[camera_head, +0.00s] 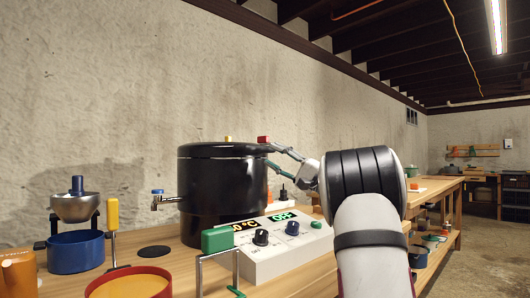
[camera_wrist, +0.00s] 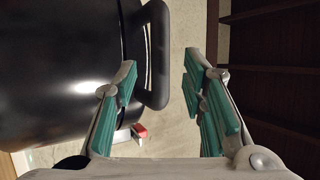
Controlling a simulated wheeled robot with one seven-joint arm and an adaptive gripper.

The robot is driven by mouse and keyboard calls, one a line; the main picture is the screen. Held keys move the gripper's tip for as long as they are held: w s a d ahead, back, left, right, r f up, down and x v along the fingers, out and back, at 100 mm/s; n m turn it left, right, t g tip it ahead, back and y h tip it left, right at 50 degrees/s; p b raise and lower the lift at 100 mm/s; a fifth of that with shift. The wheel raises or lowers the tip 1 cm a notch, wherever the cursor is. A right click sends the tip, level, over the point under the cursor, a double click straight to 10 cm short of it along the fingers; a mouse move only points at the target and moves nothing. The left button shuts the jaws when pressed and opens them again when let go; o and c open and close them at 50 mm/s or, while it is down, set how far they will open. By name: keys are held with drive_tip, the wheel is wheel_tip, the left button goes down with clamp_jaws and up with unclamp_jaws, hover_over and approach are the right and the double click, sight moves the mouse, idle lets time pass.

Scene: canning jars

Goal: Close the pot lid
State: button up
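The large black pot (camera_head: 222,190) stands on the wooden bench in the head view. Its black lid (camera_head: 222,150) is on top, with a small yellow piece (camera_head: 228,139) and a red piece (camera_head: 263,140) near its upper edge. I cannot tell whether the lid is fully seated. My gripper (camera_head: 272,155) is at the pot's upper right side. In the wrist view its teal-padded fingers are spread apart, with a black loop handle (camera_wrist: 160,90) showing in the gap between them. The handle is beside the dark pot surface (camera_wrist: 60,65). The fingers do not appear closed on it.
A white control box (camera_head: 280,250) with dark knobs stands in front of the pot. A wall is behind.

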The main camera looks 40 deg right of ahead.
drive_tip(key=v, duration=0.6)
drive_tip(key=shift+s, duration=0.35)
drive_tip(key=shift+d+f, duration=0.15)
drive_tip(key=shift+f, duration=0.05)
